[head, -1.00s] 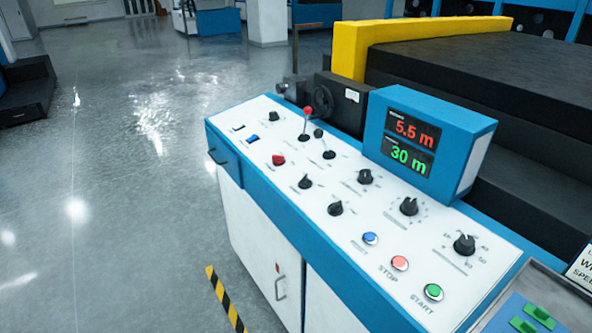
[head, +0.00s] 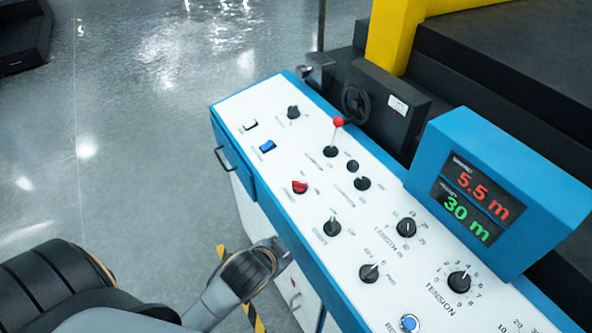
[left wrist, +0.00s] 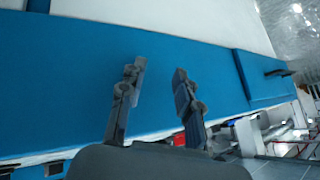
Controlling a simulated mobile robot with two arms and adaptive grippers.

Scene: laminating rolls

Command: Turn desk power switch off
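The control desk (head: 243,169) has a white sloped top with a blue front face. My left arm reaches up to the desk's front side in the head view, below the top. In the left wrist view my left gripper (left wrist: 158,75) is open and empty, its fingers before the blue desk face (left wrist: 65,75). My right gripper is not in view.
Other knobs, a red-tipped lever (head: 338,122) and a blue button (head: 410,323) crowd the top. A blue display box (head: 505,150) stands at the right, and a black handwheel unit (head: 385,105) behind.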

